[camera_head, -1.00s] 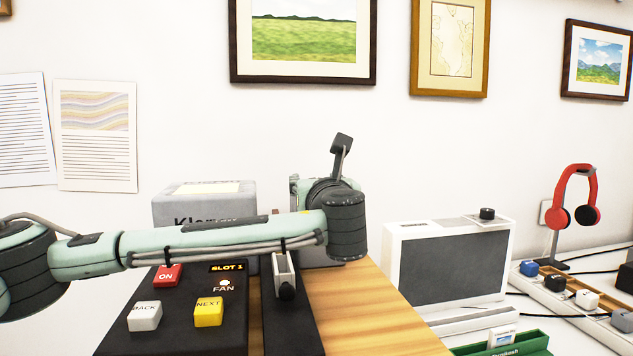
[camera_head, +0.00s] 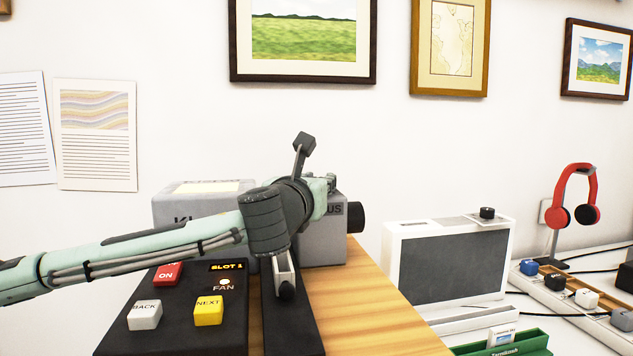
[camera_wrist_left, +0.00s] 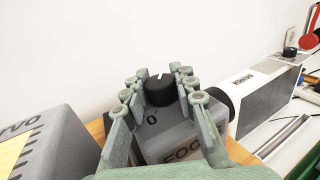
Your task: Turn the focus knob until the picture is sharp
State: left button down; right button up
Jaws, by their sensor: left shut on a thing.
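The focus knob (camera_wrist_left: 160,90) is black and round with a white pointer line that points away from the camera, slightly right. It stands on top of a grey box (camera_head: 323,242), whose front lettering is partly cut off; "FOC" shows on it in the wrist view (camera_wrist_left: 188,148). A black lens (camera_head: 356,217) sticks out of the box's right side. My left gripper (camera_wrist_left: 168,84) has its fingers on both sides of the knob, shut on it. In the head view the gripper (camera_head: 325,184) is partly behind my wrist and the knob is hidden. No sharp or blurred projected picture is visible.
A black panel (camera_head: 180,325) with ON, BACK and NEXT buttons is below my arm. Another grey box (camera_head: 200,190) stands left of the focus box. A white-framed unit with a dark front (camera_head: 452,268) stands to the right. Red headphones (camera_head: 585,180) are further right.

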pick_arm(q)
jog(key=shift+m+h, duration=0.4)
jog(key=shift+h, duration=0.2)
jog(key=c, duration=1.2)
grip_release()
jog(key=v, duration=1.2)
jog(key=shift+r, duration=0.15)
